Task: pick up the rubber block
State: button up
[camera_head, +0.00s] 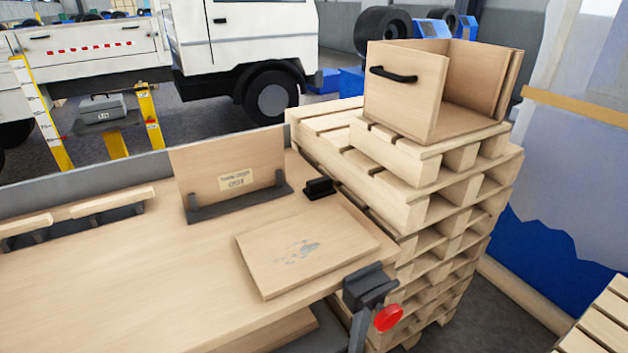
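A small black block (319,188), which looks like the rubber block, sits on the wooden workbench (110,265) near its far right corner. It is just right of the dark stand that holds an upright wooden board, with a small gap between them. It is behind a flat wooden board. Its lower part looks wider than its top. No gripper shows in this view, so I cannot see where mine is.
The upright board (228,165) and flat board (306,250) stand near the block. A dark vise (368,287) with a red knob is at the front edge. Stacked pallets (450,215) carry an open wooden box (408,92) at right. The bench's left middle is clear.

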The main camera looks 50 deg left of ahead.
aim_at(321, 187)
jog(key=u, duration=0.6)
jog(key=i, duration=0.75)
jog(key=u, duration=1.1)
jog(key=i, duration=0.35)
jog(key=u, duration=0.35)
